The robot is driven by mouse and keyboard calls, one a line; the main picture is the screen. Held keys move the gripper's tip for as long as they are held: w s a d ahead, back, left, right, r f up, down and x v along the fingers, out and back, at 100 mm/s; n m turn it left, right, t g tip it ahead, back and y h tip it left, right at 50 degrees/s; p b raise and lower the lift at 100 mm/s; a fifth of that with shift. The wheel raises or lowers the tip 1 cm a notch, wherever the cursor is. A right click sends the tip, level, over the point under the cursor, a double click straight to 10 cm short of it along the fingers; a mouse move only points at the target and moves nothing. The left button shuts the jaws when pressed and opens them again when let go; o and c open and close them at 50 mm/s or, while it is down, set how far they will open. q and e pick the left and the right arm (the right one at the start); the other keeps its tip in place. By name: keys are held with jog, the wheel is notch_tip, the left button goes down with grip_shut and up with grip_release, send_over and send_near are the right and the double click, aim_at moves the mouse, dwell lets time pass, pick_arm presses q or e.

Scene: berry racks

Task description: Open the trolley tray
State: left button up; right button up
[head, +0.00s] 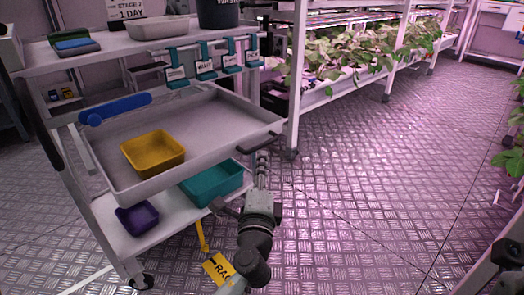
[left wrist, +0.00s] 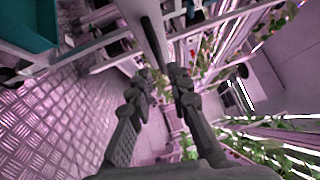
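The trolley tray (head: 205,108) is a shallow grey tray under the trolley's top shelf. A yellow bin (head: 153,152) and a blue cylinder (head: 115,108) are in or on it. Its dark bar handle (head: 262,143) is on the near right side. My left gripper (head: 262,160) is at this handle, pointing up at it from below in the head view. In the left wrist view, the two fingers (left wrist: 160,78) are apart. The dark handle bar (left wrist: 155,42) runs just past and between the tips; contact cannot be told. Only a dark part of my right arm shows at the lower right corner.
The trolley's lower shelf (head: 112,222) holds a teal bin (head: 212,184) and a purple bin (head: 137,217). White plant racks (head: 340,78) stand behind to the right. The metal floor right of the trolley is clear.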

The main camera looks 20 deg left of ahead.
pick_arm(q)
jog(key=v, duration=0.5)
jog(key=shift+w, duration=0.1)
